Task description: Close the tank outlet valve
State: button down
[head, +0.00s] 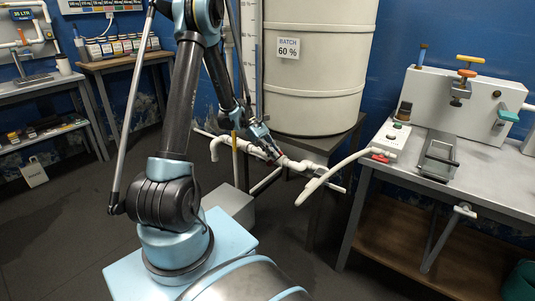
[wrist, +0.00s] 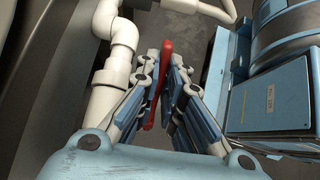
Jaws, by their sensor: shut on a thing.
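The large cream tank (head: 318,95) stands on a dark stand behind my gripper. White outlet pipes run below and in front of it (head: 292,163), and they also show left of my gripper in the wrist view (wrist: 121,45). A red valve lever (wrist: 165,55) stands between my gripper's fingers (wrist: 163,78) in the wrist view, long and narrow. My gripper (head: 270,150) is shut on this lever, close beside the pipe. In the head view the lever is mostly hidden by the fingers, and the valve body is hard to make out.
A grey bench (head: 460,185) with an apparatus (head: 465,100) stands at right. A pale hose (head: 322,182) crosses from the bench towards the pipes. A wooden side table (head: 120,62) is at left. Floor at lower left is clear.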

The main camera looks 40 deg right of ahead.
jog(key=shift+w, duration=0.15)
dwell(0.3)
jog(key=c, duration=2)
grip_release()
notch_tip(320, 180, up, 10)
jog(key=shift+c, duration=0.6)
